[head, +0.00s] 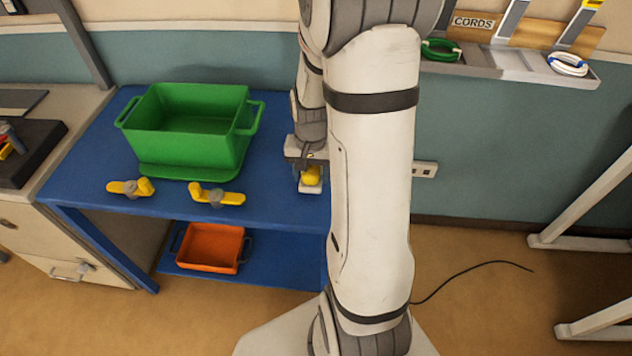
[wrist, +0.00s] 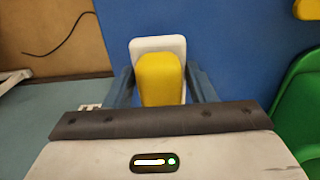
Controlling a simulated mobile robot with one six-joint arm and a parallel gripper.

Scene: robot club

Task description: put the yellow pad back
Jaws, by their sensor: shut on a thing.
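The yellow pad (head: 311,175) is a rounded yellow block over a pale base, at the right end of the blue table. It also shows in the wrist view as a yellow block (wrist: 161,78) on a white plate (wrist: 158,44). My gripper (head: 309,184) points down and is shut on it. In the wrist view one finger of my gripper (wrist: 162,86) is on each side of the yellow block. I cannot tell whether the white base touches the table. My arm hides the table's right end in the head view.
A green crate (head: 187,172) stands on the blue table (head: 278,150). Two yellow clamp-like tools (head: 145,187) (head: 235,199) lie in front of it. An orange bin (head: 210,248) sits on the lower shelf. A wall rack (head: 515,62) labelled CORDS holds cord coils at upper right.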

